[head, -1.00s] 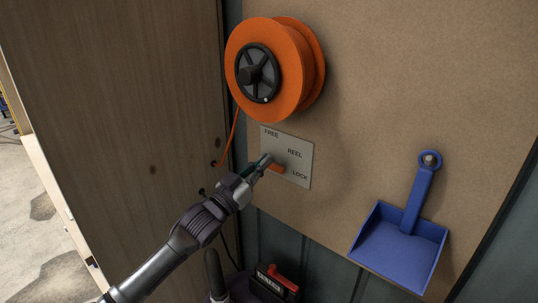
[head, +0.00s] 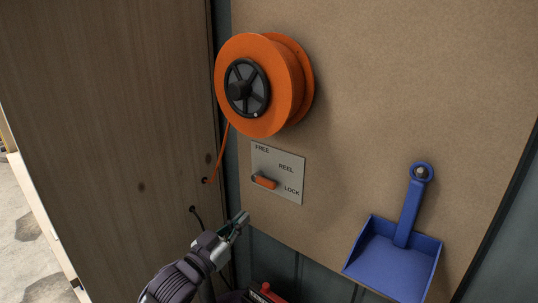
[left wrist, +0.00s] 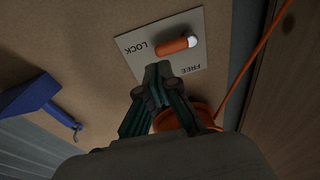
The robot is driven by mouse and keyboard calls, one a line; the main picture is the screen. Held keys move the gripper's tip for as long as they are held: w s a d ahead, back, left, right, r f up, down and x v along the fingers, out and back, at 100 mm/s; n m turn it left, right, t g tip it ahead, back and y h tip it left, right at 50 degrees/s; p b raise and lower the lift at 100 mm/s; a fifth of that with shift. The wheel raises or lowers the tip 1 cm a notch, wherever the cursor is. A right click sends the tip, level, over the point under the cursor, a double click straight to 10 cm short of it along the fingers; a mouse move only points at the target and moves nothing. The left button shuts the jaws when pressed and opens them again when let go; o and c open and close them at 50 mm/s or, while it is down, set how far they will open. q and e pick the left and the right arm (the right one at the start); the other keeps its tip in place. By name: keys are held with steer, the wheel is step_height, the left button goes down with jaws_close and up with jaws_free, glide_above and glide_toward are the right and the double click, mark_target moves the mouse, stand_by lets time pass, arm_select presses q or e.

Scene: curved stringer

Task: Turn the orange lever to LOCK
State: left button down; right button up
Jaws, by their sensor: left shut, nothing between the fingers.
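The orange lever (head: 265,183) sits on a grey plate (head: 290,158) marked FREE, REEL and LOCK. Its pivot is at its left end in the head view, and its free end points right and slightly down toward the word LOCK. In the left wrist view the lever (left wrist: 172,46) also points from its pale pivot toward LOCK. My left gripper (head: 241,218) is shut and empty, below and left of the plate, apart from the lever. Its closed fingertips (left wrist: 157,72) show in the left wrist view. My right gripper is not in view.
An orange reel (head: 286,85) is mounted above the plate, its cord running down to the wooden panel (head: 110,120) at left. A blue dustpan (head: 395,255) hangs at right. A red-topped item (head: 265,292) is low, near my left arm. The board between plate and dustpan is clear.

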arm_select(q)
steer(key=s+f+n+g+y, duration=0.2)
steer(key=s+f+g+y, duration=0.15)
steer(key=s+f, duration=0.6)
steer(key=s+a+f+n+g+y, duration=0.1)
steer(key=s+a+f+g+y, duration=0.2)
steer(key=s, duration=0.5)
steer(key=s+a+f+g+y, duration=0.1)
steer(key=s+a+f+g, duration=0.25)
steer(key=s+f, duration=0.4)
steer(key=s+a+f+n+g+y, duration=0.1)
steer(key=s+a+f+g+y, duration=0.2)
steer(key=s, duration=0.7)
step_height(320, 180, down, 22)
steer(key=s+d+g+h+p, duration=0.1)
steer(key=g+p, duration=0.1)
steer(key=s+a+f+g+p, duration=0.1)
steer(key=s+a+f, duration=0.2)
steer(key=s+f, duration=1.3)
steer(key=shift+s+f+p, duration=0.3)
steer(key=shift+s+p, duration=0.1)
steer(key=shift+s, duration=0.5)
